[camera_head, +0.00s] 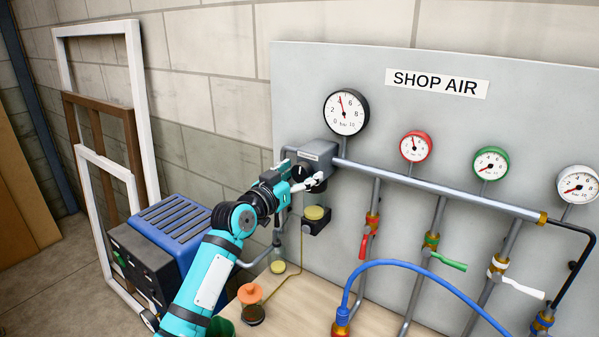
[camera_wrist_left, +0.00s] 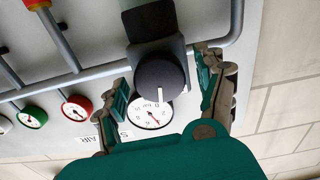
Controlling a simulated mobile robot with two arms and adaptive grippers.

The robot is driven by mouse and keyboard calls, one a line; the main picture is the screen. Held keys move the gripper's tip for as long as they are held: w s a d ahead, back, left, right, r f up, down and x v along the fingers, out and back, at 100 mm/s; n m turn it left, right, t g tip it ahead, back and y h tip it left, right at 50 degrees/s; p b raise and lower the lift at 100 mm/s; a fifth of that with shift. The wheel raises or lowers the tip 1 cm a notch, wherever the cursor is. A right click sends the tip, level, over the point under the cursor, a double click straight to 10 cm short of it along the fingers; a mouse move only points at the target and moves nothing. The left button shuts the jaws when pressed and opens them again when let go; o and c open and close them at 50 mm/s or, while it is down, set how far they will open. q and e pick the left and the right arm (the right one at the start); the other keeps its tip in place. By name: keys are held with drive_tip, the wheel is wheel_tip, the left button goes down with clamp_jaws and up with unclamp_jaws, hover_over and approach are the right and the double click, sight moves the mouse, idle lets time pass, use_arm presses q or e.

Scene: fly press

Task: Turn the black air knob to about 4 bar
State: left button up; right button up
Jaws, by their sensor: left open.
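The black air knob (camera_head: 299,172) sits on the front of the grey regulator block (camera_head: 318,152), partly covered by my gripper. In the left wrist view the knob (camera_wrist_left: 161,78) shows a white mark pointing down the picture. My left gripper (camera_head: 301,175) is open, its fingers on either side of the knob. The wrist view shows the fingers of the gripper (camera_wrist_left: 164,75) with gaps to the knob on both sides. The large black-rimmed gauge (camera_head: 346,112) above the block has its needle slightly left of straight up, near 4 to 5 bar. My right gripper is not in view.
Red (camera_head: 416,146), green (camera_head: 491,163) and white (camera_head: 578,184) gauges are on the grey panel (camera_head: 520,110). Valves and pipes hang below. A blue hose (camera_head: 400,265) arches over the bench. A blue-topped machine (camera_head: 170,235) stands at left, near leaning frames (camera_head: 137,110).

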use_arm(q)
drive_tip(key=c, duration=1.2)
drive_tip(key=shift+o, duration=0.2)
drive_tip(key=shift+n, duration=0.9)
drive_tip(key=o, duration=1.2)
drive_tip(key=shift+c, duration=0.2)
drive_tip(key=v, duration=1.2)
